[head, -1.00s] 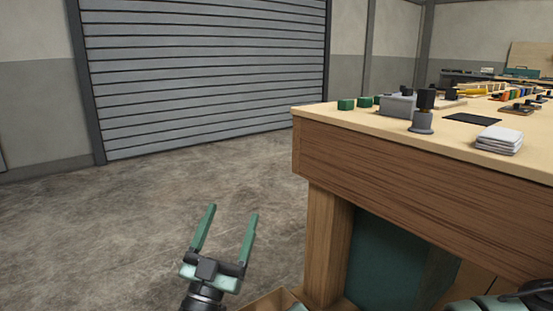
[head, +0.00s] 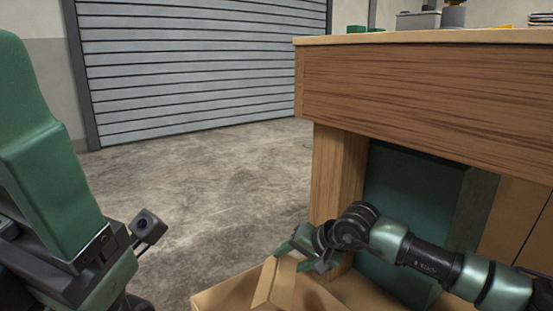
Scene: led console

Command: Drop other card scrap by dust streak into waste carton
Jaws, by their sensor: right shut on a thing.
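My right gripper (head: 298,252) reaches in from the right, low beside the bench leg. It is shut on a tan, folded-looking card scrap (head: 275,284), which hangs below its green fingers. The waste carton (head: 222,291) is the tan open box at the bottom edge; its near part is cut off. The scrap shows over the carton's opening; I cannot tell if it touches the carton. No dust streak shows.
A wooden workbench (head: 420,90) stands on the right, with a leg (head: 335,185) just behind the carton. A dark green panel (head: 410,200) is under it. Open concrete floor (head: 200,200) lies left, before a grey roller shutter (head: 200,70).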

